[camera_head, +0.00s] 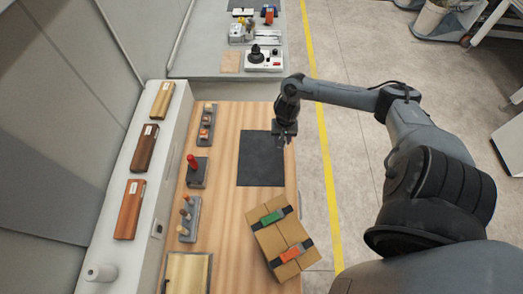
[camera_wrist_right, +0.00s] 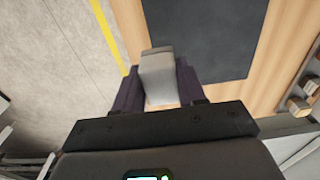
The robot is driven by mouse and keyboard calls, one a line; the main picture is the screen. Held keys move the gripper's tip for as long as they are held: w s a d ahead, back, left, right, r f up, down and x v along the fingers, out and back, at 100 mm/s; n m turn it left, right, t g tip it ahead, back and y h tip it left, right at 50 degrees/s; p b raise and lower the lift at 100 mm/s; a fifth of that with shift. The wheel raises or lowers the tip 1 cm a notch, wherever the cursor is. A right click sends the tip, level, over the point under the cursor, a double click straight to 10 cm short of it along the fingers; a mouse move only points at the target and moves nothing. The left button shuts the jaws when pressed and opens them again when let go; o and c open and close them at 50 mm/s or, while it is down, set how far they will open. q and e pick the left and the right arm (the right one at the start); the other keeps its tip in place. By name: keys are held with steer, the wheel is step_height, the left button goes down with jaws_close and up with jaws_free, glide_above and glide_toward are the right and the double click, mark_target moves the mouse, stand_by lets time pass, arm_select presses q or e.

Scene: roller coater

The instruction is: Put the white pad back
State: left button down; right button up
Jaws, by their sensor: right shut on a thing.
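My right gripper (camera_head: 283,141) is over the right edge of the wooden table, beside the right side of the black mat (camera_head: 262,160). In the right wrist view, my right gripper (camera_wrist_right: 158,82) is shut on a pale grey-white block, which looks like the white pad (camera_wrist_right: 157,70). The pad's far end sticks out past the dark fingers, and the black mat shows beyond it. In the head view the pad is too small and covered to make out clearly. My left gripper is not in view.
Small racks (camera_head: 186,230) with knobbed pieces and a red-knobbed stand (camera_head: 198,180) line the table's left side. A cardboard box (camera_head: 268,240) with green and orange items stands at the front right. Wood samples (camera_head: 144,148) lie on the white ledge. The black mat is bare.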

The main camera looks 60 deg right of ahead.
glide_above(261, 154)
step_height(261, 154, down, 5)
steer(key=shift+s+r+b, duration=0.1)
steer(key=shift+b, duration=0.25)
steer(key=shift+f+b, duration=0.3)
steer(key=shift+f, duration=1.75)
steer(key=shift+f, duration=0.15)
steer(key=o, duration=1)
